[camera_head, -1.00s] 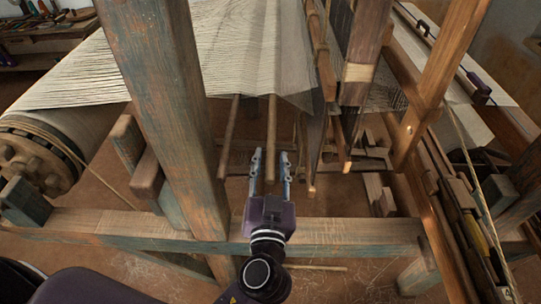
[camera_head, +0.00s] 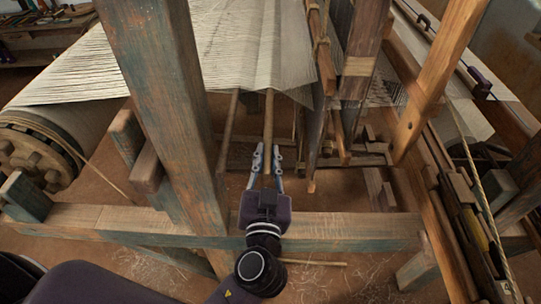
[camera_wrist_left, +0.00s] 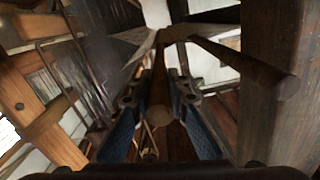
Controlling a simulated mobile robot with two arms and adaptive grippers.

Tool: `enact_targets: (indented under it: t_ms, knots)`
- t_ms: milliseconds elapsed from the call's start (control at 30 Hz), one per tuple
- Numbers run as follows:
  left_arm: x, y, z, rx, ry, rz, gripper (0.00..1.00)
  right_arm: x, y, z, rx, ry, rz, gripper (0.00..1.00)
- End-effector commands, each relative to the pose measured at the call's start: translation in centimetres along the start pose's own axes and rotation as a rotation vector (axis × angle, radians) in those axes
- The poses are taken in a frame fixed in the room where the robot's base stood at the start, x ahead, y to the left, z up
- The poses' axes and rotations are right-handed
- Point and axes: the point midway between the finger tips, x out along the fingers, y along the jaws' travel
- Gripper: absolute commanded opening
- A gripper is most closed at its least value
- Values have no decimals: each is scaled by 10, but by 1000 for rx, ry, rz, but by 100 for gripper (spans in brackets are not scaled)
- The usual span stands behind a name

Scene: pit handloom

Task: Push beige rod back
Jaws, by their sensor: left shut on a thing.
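The beige rod (camera_head: 268,125) hangs below the white warp sheet, its near end pointing toward me. My left gripper (camera_head: 267,160) reaches forward over the loom's front beam and is shut on the rod near that end. In the left wrist view the rod (camera_wrist_left: 159,100) shows its round end between the two fingers (camera_wrist_left: 158,92), and its length runs away from the camera. The rod's far end is hidden under the warp in the head view. My right gripper is not in view.
A second rod (camera_head: 228,130) runs close on the left. A thick wooden post (camera_head: 165,110) stands left of my arm, and the front beam (camera_head: 340,230) passes beneath it. Dark hanging boards (camera_head: 315,140) are close on the right. The warp sheet (camera_head: 240,50) stretches above.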

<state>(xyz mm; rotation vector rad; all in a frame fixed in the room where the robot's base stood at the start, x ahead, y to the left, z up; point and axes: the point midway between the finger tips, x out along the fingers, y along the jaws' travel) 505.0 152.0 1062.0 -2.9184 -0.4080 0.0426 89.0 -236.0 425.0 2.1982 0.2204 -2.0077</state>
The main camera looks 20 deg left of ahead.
Motion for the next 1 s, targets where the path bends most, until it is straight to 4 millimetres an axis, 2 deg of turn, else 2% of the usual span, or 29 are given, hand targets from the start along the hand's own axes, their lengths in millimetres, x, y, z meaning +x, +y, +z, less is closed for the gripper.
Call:
enact_targets:
  t_ms: [100, 233, 367, 600, 633, 767, 1000]
  knots:
    - [0, -23, 9, 0, -1, -6, 0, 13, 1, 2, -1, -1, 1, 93]
    - [0, -44, 12, 2, -1, -5, 0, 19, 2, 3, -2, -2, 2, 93]
    - [0, -52, 11, 1, 1, -4, 0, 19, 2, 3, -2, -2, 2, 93]
    - [0, -53, 10, 3, 0, -7, 0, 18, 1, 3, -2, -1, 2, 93]
    - [0, -53, 10, 3, 0, -7, 17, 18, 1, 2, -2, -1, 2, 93]
    - [0, -52, 10, 2, 0, -7, 32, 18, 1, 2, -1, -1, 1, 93]
    - [0, -53, 10, 2, 0, -7, 33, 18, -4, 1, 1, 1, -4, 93]
